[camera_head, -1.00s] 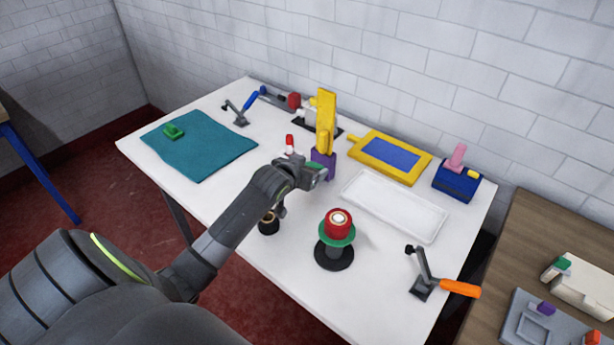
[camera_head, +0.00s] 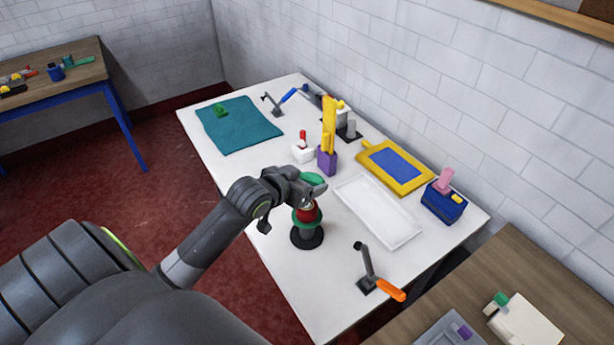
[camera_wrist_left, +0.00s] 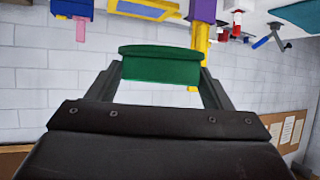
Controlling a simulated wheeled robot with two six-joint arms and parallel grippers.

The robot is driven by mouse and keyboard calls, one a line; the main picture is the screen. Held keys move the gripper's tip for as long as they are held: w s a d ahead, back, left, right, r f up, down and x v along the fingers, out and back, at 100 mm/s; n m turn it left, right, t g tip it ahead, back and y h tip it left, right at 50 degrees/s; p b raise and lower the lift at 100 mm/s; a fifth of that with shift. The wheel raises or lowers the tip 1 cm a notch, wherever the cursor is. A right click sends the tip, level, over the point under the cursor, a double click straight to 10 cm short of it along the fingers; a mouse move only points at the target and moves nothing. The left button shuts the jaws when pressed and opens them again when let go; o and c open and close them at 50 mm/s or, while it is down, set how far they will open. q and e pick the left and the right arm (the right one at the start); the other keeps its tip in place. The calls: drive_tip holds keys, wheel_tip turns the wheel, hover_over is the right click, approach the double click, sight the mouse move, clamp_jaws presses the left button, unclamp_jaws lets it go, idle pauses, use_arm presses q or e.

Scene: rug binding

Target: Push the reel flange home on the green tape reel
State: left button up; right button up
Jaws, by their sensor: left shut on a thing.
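My left gripper (camera_head: 304,187) is shut on a green reel flange (camera_head: 314,179), a round disc. In the left wrist view the flange (camera_wrist_left: 160,66) shows edge-on between the two fingers. The green tape reel stands on a black round base (camera_head: 307,239), with a red roll (camera_head: 311,213) above its lower green flange (camera_head: 296,221). The held flange is above the red roll in the head view. My gripper hides the reel's top, so I cannot tell whether they touch. My right gripper is not in view.
A white tray (camera_head: 352,209) lies right of the reel. A clamp with an orange handle (camera_head: 391,290) stands nearer the front right. A purple holder (camera_head: 326,161) with yellow pieces, a yellow-framed blue panel (camera_head: 395,165) and a teal cloth (camera_head: 240,127) lie farther back.

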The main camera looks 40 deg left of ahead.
use_arm(q)
drive_tip(key=shift+a+f, duration=0.1)
drive_tip(key=shift+a, duration=0.3)
drive_tip(key=shift+p, duration=0.4)
drive_tip(key=shift+d+f+b, duration=0.2)
drive_tip(key=shift+f+b, duration=0.25)
drive_tip(key=shift+f, duration=0.05)
drive_tip(key=shift+f+b, duration=1.3)
drive_tip(key=shift+f, duration=1.1)
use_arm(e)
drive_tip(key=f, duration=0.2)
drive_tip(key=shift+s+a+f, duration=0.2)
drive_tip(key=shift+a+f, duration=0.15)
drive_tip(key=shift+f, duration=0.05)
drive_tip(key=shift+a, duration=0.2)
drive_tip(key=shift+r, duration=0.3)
